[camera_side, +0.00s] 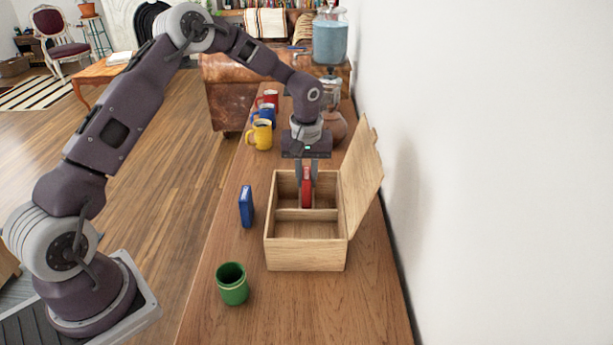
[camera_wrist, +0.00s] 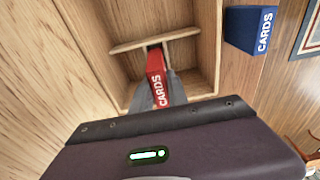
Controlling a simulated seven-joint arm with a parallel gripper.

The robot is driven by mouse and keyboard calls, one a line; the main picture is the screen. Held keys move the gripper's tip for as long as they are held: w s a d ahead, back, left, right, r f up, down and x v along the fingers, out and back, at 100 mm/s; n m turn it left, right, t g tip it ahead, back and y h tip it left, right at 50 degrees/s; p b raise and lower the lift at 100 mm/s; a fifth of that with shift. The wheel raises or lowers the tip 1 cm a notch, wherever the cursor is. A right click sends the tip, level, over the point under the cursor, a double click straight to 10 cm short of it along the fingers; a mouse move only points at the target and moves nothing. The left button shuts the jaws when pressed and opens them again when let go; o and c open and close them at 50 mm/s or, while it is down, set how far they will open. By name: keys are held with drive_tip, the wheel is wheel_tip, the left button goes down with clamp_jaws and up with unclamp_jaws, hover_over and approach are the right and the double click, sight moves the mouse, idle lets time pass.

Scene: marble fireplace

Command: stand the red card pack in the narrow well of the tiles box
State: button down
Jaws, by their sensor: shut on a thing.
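My gripper (camera_side: 307,178) points straight down over the far half of the open wooden tiles box (camera_side: 305,254). Its fingers are shut on the red card pack (camera_side: 307,190), which is held upright. In the wrist view the red pack (camera_wrist: 156,72) shows its "CARDS" edge between the fingers. A cross divider (camera_side: 306,214) parts a wide near compartment from the far half, which is split into smaller wells. The pack is close to the short divider there and partly hides it. I cannot tell how deep its lower end is or whether it touches a wall.
The box lid (camera_side: 363,175) stands open on the right, near the white wall. A blue card pack (camera_side: 246,206) stands left of the box. A green cup (camera_side: 232,284) is at the near left. Yellow (camera_side: 259,135), blue and red mugs stand farther back. Bare wood lies in front of the box.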

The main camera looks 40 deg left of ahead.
drive_tip(key=shift+f, duration=0.15)
drive_tip(key=shift+f, duration=0.2)
drive_tip(key=shift+f, duration=0.25)
drive_tip(key=shift+f, duration=0.5)
drive_tip(key=shift+f, duration=0.15)
drive_tip(key=c, duration=1.2)
unclamp_jaws()
